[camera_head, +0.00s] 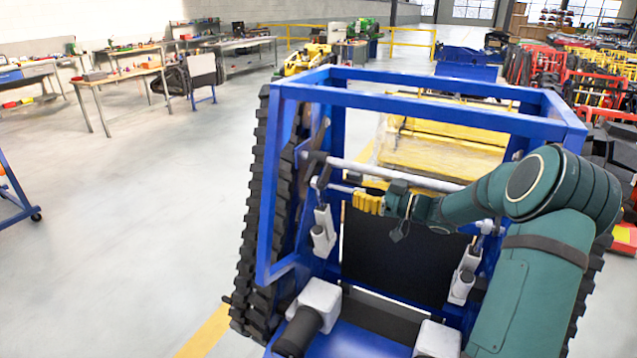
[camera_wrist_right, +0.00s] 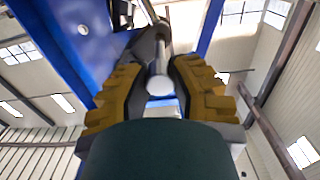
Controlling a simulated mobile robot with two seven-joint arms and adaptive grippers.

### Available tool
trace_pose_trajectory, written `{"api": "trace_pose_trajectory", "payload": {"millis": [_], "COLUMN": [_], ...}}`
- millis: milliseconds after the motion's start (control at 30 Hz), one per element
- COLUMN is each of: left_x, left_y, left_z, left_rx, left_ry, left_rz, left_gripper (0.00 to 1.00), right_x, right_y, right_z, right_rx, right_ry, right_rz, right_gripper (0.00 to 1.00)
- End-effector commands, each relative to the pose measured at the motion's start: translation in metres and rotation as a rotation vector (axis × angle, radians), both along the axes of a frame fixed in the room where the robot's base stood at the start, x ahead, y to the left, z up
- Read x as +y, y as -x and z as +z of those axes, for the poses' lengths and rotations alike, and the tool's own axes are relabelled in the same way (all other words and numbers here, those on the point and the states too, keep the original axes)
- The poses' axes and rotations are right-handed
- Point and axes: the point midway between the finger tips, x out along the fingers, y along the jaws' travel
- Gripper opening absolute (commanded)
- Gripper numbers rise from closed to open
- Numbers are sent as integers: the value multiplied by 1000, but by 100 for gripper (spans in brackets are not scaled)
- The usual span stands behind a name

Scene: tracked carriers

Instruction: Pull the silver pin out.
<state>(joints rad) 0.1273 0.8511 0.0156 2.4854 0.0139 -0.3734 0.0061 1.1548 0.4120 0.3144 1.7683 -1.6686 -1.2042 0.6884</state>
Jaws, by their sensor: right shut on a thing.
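The silver pin (camera_head: 340,188) sticks out from the left inner side of the blue frame (camera_head: 268,190) in the head view, pointing toward my right gripper (camera_head: 362,201). In the right wrist view, the pin's round silver end (camera_wrist_right: 159,82) shows between the two yellow-padded fingers of my right gripper (camera_wrist_right: 160,72). The fingers are shut on the pin. The pin's far end runs to a dark bracket (camera_wrist_right: 150,45) beside the blue frame; how deep it sits there cannot be seen. My left gripper is in neither view.
A grey crossbar (camera_head: 395,173) spans the carrier just above my right gripper. Grey cylinders (camera_head: 323,232) stand at both sides, and black track (camera_head: 253,215) runs along the left. A yellow carrier (camera_head: 440,145) stands behind.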

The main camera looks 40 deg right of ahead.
Motion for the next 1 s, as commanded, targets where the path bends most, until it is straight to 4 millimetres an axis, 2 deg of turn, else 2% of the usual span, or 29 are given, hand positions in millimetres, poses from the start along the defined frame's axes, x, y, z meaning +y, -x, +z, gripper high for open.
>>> {"api": "trace_pose_trajectory", "payload": {"millis": [267, 700, 967, 1000], "left_x": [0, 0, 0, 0], "left_y": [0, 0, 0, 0], "left_z": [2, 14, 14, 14], "left_rx": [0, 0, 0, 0], "left_ry": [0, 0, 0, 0], "left_rz": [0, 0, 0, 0], "left_gripper": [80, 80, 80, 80], "right_x": [-2, -15, -16, -16], "right_y": [3, 29, 31, 31], "right_z": [1, 1, 0, 0], "right_rx": [1, 0, -1, 0], "right_ry": [0, -1, 0, 0], "right_rz": [-1, -1, 0, 0], "right_gripper": [0, 0, 0, 9]}}
